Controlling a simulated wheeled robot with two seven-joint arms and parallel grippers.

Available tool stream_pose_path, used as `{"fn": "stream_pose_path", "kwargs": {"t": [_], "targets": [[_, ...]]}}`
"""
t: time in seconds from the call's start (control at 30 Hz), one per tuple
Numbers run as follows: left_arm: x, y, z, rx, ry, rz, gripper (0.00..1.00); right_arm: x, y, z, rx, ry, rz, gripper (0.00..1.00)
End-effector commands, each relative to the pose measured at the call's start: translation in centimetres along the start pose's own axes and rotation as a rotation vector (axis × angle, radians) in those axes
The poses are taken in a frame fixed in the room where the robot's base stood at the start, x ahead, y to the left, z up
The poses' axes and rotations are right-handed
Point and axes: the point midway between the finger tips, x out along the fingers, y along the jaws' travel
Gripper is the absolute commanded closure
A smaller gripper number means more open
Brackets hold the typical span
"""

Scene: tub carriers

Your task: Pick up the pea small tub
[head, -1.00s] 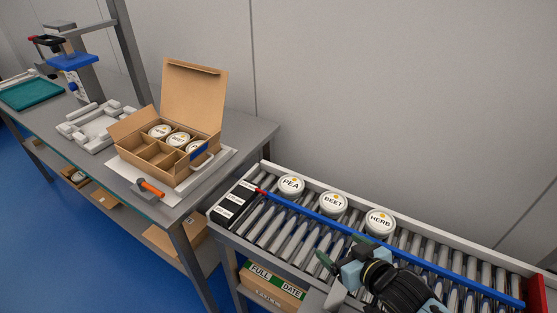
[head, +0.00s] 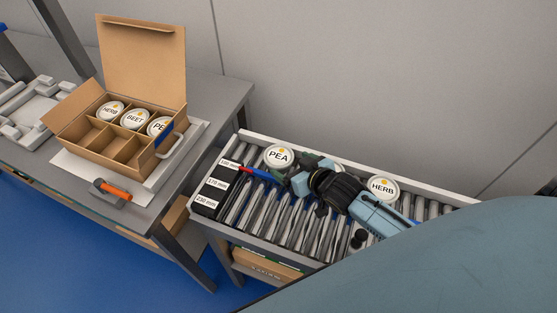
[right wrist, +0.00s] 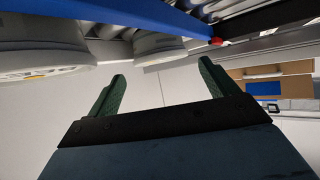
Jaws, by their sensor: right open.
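The pea tub (head: 278,157), white with a round lid marked PEA, stands upright on the roller conveyor near its left end. The herb tub (head: 383,188) stands further right. The beet tub between them is mostly hidden behind my right gripper (head: 305,172). That gripper is open and empty, its green fingertips just right of the pea tub and apart from it. In the right wrist view the fingers (right wrist: 162,75) are spread with nothing between them. Two white tubs show at its upper left, labels unreadable. My left gripper is not in view.
An open cardboard carton (head: 88,155) on the bench at left holds herb, beet and pea tubs in its back row; its front compartments look empty. A black block with size labels (head: 210,190) sits at the conveyor's left end.

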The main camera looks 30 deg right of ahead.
Motion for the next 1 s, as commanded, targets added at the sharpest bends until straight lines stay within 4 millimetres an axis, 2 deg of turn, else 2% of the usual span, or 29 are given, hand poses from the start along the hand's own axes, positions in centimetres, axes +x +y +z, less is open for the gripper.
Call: {"fn": "stream_pose_path", "kwargs": {"t": [0.13, 0.43, 0.77, 1.0], "targets": [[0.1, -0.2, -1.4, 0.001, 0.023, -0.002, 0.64, 0.9, 0.0, -0.1, 0.000, 0.000, -0.001, 0.14], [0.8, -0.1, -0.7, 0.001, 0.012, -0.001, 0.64, 4.9, 0.0, -0.4, 0.001, 0.001, 0.000, 0.14], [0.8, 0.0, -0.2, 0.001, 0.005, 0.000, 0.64, 5.5, 0.0, -0.4, 0.000, 0.000, -0.001, 0.14], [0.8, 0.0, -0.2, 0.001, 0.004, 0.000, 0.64, 5.5, 0.0, -0.4, 0.000, 0.000, -0.001, 0.44]]}}
